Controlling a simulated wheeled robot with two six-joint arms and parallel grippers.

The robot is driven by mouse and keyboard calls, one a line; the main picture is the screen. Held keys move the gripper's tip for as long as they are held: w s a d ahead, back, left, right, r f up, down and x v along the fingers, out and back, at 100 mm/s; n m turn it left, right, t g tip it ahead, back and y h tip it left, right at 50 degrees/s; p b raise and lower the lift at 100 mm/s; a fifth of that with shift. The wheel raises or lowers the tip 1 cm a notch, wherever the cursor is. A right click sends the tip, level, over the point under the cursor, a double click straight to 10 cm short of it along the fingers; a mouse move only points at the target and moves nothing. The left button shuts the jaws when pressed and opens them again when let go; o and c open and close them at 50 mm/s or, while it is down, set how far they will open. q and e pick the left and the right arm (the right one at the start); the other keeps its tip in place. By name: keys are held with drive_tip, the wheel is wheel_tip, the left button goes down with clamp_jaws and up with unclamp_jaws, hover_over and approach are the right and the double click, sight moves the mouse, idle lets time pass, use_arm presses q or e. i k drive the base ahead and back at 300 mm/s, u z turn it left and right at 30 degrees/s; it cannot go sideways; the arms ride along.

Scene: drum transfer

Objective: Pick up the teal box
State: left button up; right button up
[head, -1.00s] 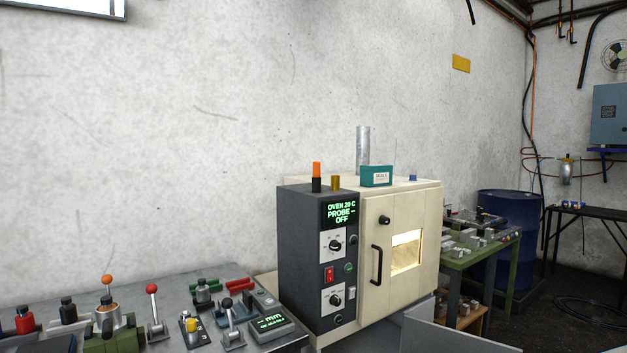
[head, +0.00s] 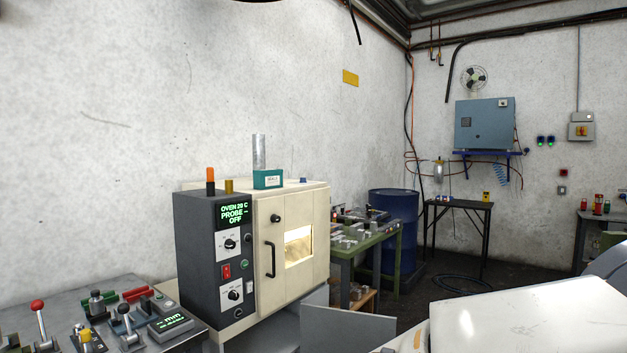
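The teal box (head: 268,179) is small, with a white label on its front. It sits on top of the cream oven (head: 262,205), near the oven's back, in front of a metal pipe (head: 259,152). Neither of my grippers is in the head view, so nothing is seen touching the box.
A brass cylinder (head: 229,186) and an orange-topped lamp (head: 210,180) stand left of the box on the oven. A bench with levers (head: 92,310) is at lower left. A green table (head: 362,245) and a blue drum (head: 394,225) stand right of the oven.

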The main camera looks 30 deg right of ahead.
sight(268, 178)
drive_tip(key=z, duration=0.7)
drive_tip(key=i, duration=0.7)
drive_tip(key=z, duration=0.8)
drive_tip(key=i, duration=1.6)
drive_tip(key=u, duration=1.35)
drive_tip(key=i, duration=0.65)
drive_tip(key=u, duration=0.7)
